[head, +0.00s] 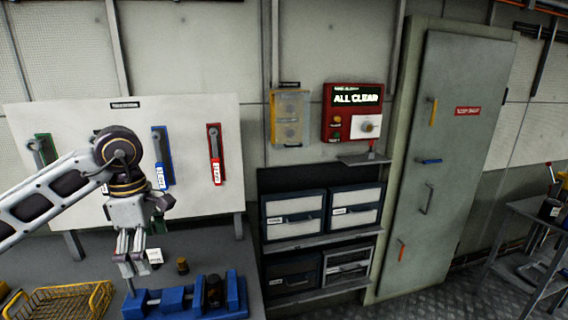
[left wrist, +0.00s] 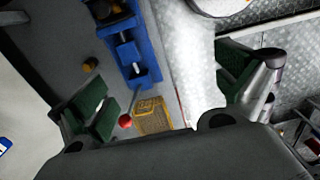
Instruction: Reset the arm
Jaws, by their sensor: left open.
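My left arm comes in from the left in the head view, and its gripper (head: 130,264) points down over the grey workbench (head: 215,252). The jaws are apart, with nothing seen between them. In the left wrist view the two green-padded fingers (left wrist: 165,78) stand wide apart. Below the gripper is a blue fixture (head: 172,299) holding a dark round part (head: 214,292); the fixture also shows in the left wrist view (left wrist: 148,62). I cannot tell whether the fingertips touch anything. My right gripper is in neither view.
A yellow wire basket (head: 65,302) lies left on the bench. A small brass piece (head: 182,266) stands behind the fixture. A white board (head: 190,120) with coloured levers rises behind my arm. A red "ALL CLEAR" panel (head: 352,112), drawers (head: 294,215) and a grey door (head: 445,150) are right.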

